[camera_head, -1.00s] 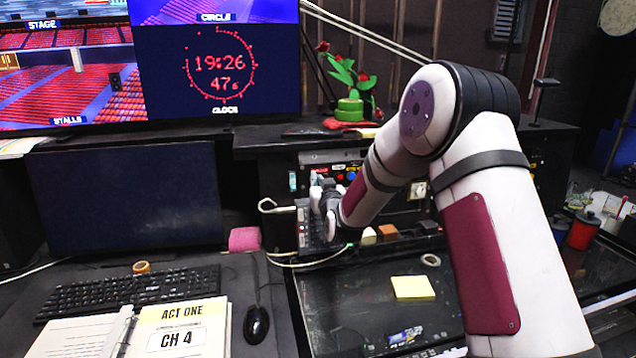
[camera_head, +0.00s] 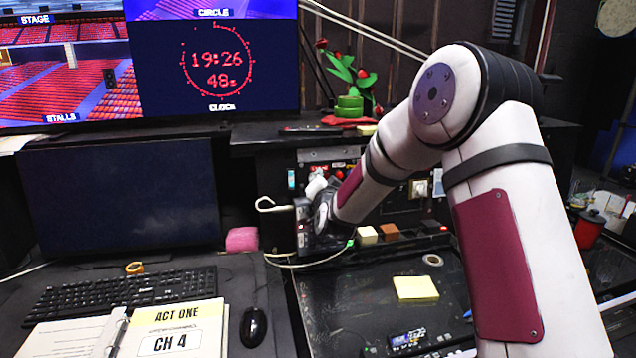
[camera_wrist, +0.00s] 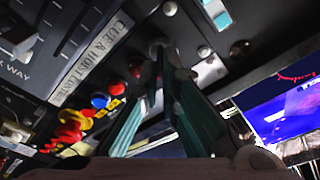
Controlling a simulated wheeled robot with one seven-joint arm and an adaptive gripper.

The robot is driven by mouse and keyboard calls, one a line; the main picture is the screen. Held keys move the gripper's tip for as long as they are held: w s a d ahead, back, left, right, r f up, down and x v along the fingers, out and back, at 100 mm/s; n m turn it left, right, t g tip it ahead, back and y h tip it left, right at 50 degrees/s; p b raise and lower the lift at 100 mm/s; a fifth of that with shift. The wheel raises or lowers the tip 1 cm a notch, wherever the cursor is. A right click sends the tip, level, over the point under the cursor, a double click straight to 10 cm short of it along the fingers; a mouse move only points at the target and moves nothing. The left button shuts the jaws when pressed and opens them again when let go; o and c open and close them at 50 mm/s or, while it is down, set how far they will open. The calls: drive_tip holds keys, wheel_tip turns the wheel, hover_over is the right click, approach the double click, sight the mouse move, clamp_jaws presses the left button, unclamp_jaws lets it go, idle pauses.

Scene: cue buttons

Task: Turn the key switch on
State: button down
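The control panel (camera_head: 330,156) stands at the back of the desk, partly hidden by my arm. In the wrist view its label (camera_wrist: 90,58) reads "CUE & HOIST" and more that is hard to read. A round metallic fitting (camera_wrist: 158,44) sits on the panel at my fingertips; it may be the key switch, but the fingers cover part of it. My gripper (camera_wrist: 162,66) reaches to the panel with its fingertips close together. I cannot tell whether they touch or hold the fitting. In the head view my gripper (camera_head: 316,212) is at the panel's left part.
Blue (camera_wrist: 100,101) and red (camera_wrist: 116,88) buttons sit left of my fingers in the wrist view. Small blocks (camera_head: 388,232) lie right of my gripper. A monitor (camera_head: 120,195) stands farther left.

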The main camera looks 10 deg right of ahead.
drive_tip(key=m, duration=0.2)
drive_tip(key=m+b, duration=0.1)
drive_tip(key=m, duration=0.2)
drive_tip(key=shift+d+f+g+h, duration=0.1)
drive_tip(key=shift+d+g+h, duration=0.05)
drive_tip(key=shift+g+h, duration=0.2)
drive_tip(key=m+b, duration=0.1)
drive_tip(key=m, duration=0.4)
drive_tip(key=shift+f+g, duration=0.15)
drive_tip(key=shift+g, duration=0.2)
drive_tip(key=c, duration=1.8)
unclamp_jaws()
drive_tip(key=v, duration=1.2)
